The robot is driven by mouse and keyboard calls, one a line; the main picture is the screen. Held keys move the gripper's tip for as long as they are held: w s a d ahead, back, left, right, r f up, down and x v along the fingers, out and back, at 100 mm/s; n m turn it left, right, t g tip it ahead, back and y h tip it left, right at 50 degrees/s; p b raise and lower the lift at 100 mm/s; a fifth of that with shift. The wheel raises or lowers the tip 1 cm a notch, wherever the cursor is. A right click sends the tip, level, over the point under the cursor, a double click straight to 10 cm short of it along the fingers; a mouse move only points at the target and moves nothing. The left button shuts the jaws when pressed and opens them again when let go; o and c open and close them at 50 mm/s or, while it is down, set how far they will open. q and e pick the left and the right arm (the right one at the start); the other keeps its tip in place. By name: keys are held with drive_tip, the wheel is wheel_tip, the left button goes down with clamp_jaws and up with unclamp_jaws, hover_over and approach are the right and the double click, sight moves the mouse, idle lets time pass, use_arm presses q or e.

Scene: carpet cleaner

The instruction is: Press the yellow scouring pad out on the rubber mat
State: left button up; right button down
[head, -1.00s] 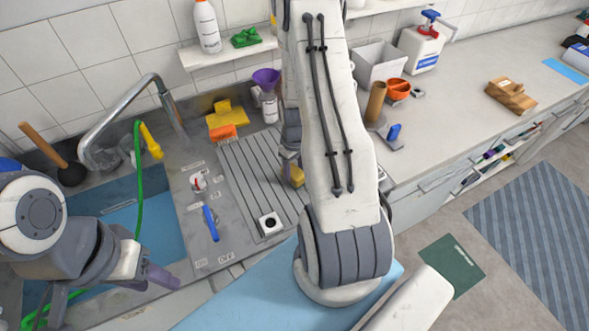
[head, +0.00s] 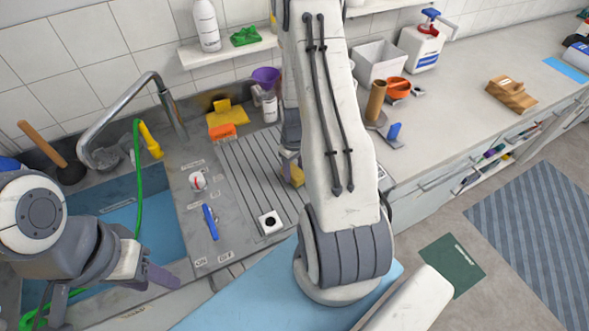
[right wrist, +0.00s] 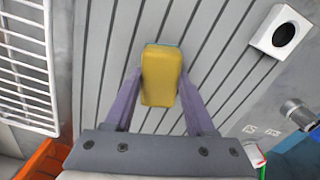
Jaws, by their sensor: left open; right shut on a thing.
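The yellow scouring pad (right wrist: 161,75) is between the purple fingers of my right gripper (right wrist: 160,88), which is shut on it. A thin greenish edge shows at its far end. The pad is over the grey ribbed rubber mat (right wrist: 112,45); whether it touches the mat I cannot tell. In the head view, my right arm hides much of the mat (head: 250,180), and only part of the yellow pad (head: 297,175) shows beside the arm. My left gripper (head: 105,300) is open and empty at the lower left, in front of the sink.
A white block with a black round opening (head: 270,222) is on the mat's near corner. A blue handle (head: 210,222) and a red-and-white round thing (head: 198,181) lie left of the mat. An orange brush (head: 222,131) stands behind. A green hose (head: 139,190) hangs over the sink.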

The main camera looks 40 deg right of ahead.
idle(0.4)
wheel_tip(320, 180, up, 7)
drive_tip(key=p, duration=0.5)
drive_tip(key=shift+p, duration=0.4)
